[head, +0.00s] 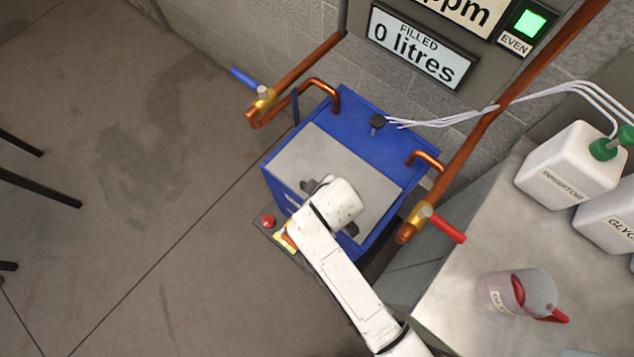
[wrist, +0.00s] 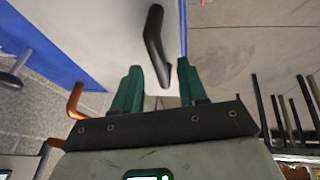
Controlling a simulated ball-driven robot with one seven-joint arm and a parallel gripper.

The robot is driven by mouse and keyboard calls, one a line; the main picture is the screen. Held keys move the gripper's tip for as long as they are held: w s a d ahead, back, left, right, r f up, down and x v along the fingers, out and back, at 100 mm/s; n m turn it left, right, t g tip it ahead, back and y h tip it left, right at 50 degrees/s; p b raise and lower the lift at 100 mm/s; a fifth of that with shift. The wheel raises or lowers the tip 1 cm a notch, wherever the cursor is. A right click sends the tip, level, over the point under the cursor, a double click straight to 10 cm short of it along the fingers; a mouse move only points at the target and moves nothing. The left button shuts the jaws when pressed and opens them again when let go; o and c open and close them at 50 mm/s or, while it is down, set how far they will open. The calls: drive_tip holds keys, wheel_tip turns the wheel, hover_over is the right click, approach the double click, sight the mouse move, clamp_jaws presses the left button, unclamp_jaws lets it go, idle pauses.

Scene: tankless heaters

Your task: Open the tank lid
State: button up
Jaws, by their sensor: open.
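The blue tank (head: 352,112) stands against the wall in the head view. Its flat grey lid (head: 312,152) lies level with the tank top and looks closed. My gripper (head: 332,205) is over the lid's front part, and the arm hides part of it. In the wrist view the two green fingers of my gripper (wrist: 160,72) are open. A black bar handle (wrist: 153,42) on the grey lid (wrist: 105,35) points toward them, its near end lying between the fingertips. I cannot tell if they touch it.
Copper pipes (head: 320,88) with a blue valve lever (head: 243,78) and a red one (head: 448,229) flank the tank. A counter at right holds white bottles (head: 570,165) and a clear jug (head: 517,291). Open floor lies left.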

drive_tip(key=shift+w+f, duration=0.1)
drive_tip(key=shift+f, duration=0.15)
drive_tip(key=shift+a, duration=0.1)
drive_tip(key=shift+c, duration=0.4)
clamp_jaws()
